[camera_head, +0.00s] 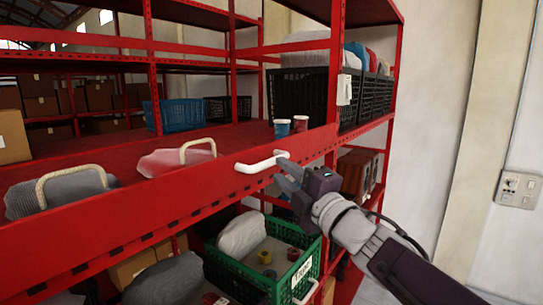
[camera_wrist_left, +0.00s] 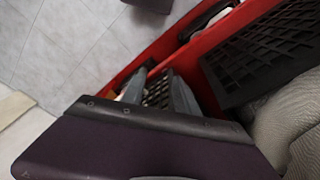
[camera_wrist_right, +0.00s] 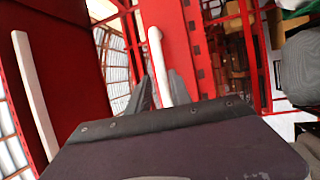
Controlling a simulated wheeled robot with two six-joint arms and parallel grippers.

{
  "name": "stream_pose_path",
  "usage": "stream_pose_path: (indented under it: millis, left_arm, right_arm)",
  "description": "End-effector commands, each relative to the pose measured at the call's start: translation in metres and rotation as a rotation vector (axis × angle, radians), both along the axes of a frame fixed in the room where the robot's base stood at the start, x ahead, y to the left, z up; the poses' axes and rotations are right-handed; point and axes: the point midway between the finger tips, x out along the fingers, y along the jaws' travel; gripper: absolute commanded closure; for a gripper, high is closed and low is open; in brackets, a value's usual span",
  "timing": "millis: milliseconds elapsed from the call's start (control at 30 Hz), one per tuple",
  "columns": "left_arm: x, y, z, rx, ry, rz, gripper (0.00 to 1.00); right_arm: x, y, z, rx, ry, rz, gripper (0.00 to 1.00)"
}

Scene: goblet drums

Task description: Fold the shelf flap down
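The shelf flap appears to be the long red front panel (camera_head: 170,205) with a white bar handle (camera_head: 262,162) near its right end. My right gripper (camera_head: 284,174) is just below and right of that handle, its two fingers visibly apart. In the right wrist view, the white handle (camera_wrist_right: 156,50) shows in line with the gap between the fingers (camera_wrist_right: 161,82); I cannot tell whether they touch it. My left gripper is outside the head view. In the left wrist view its fingers (camera_wrist_left: 157,88) are apart, with nothing between them and a black crate beyond.
Cups (camera_head: 300,123) stand on the shelf by the panel's right end. Black crates (camera_head: 300,93) and a blue crate (camera_head: 180,115) stand behind. Wrapped drums (camera_head: 175,160) lie left of the handle. A green crate (camera_head: 275,265) is below. A red post (camera_head: 335,80) rises near my right gripper.

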Motion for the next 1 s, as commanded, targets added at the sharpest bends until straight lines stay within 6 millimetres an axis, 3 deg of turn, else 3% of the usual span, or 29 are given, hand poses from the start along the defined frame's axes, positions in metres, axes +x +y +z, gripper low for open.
stream_pose_path:
  millis: [233,600,700,1000]
  left_arm:
    - [0.000,0.000,0.023,0.000,0.000,0.000,0.64]
    - [0.000,0.000,0.024,0.000,0.000,0.000,0.64]
    - [0.000,0.000,0.024,0.000,0.000,0.000,0.64]
    - [0.000,0.000,0.024,0.000,0.000,0.000,0.64]
  right_arm:
    - [0.039,0.024,0.011,0.001,0.004,0.001,0.75]
    - [0.047,0.029,0.009,0.002,0.003,0.000,0.75]
    - [0.047,0.028,0.010,0.002,0.003,0.000,1.00]
    - [0.047,0.028,0.010,0.003,0.002,0.000,1.00]
